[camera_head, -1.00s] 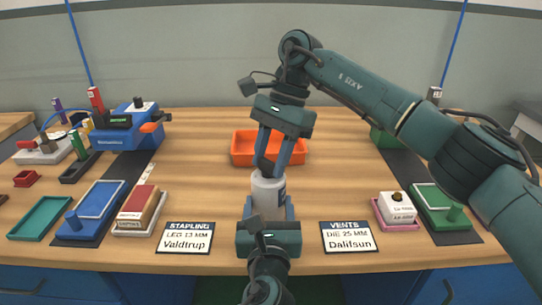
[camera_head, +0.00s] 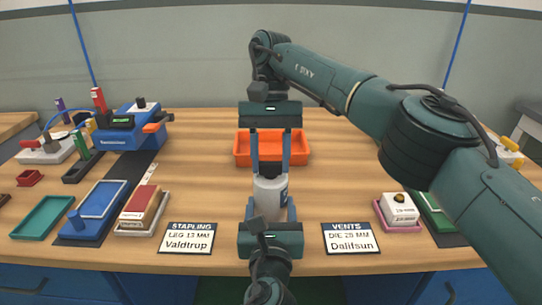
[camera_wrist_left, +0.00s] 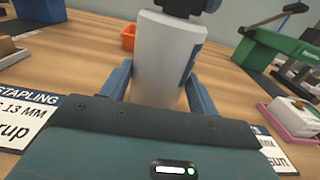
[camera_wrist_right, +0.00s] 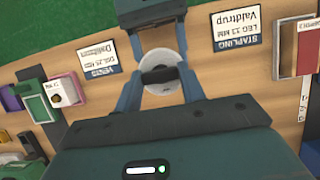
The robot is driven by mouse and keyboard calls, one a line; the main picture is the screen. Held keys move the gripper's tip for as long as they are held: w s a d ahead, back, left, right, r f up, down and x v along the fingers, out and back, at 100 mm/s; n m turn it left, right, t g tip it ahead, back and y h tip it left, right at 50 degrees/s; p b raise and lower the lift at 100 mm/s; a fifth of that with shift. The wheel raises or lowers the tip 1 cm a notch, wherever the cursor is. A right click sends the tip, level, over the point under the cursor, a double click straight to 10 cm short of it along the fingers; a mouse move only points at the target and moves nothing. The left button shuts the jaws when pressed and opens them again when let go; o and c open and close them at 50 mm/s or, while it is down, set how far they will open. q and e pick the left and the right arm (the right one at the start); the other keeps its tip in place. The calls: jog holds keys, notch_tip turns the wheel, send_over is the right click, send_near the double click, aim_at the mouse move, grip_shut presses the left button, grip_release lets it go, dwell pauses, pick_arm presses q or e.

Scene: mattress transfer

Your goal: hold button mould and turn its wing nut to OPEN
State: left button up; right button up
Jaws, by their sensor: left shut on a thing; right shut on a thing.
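The button mould (camera_head: 269,196) is a light grey cylinder with a blue mark, upright at the middle of the table; it also shows in the left wrist view (camera_wrist_left: 163,55) and from above in the right wrist view (camera_wrist_right: 160,62). My left gripper (camera_head: 270,214) is shut on its body from the front. My right gripper (camera_head: 270,168) comes from above, pointing down, and is shut on the dark wing nut (camera_wrist_right: 160,76) on top. The fingers partly hide the nut in the head view. I cannot read any OPEN mark.
An orange bin (camera_head: 242,150) stands behind the mould. Label cards for Valdtrup (camera_head: 187,238) and Dalifsun (camera_head: 350,239) flank it. A blue machine (camera_head: 128,130) and trays are at left; a white box on a pink tray (camera_head: 398,210) is at right.

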pick_arm(q)
jog(key=shift+r, duration=0.15)
pick_arm(e)
jog(key=shift+n, duration=0.3)
jog(key=o, duration=1)
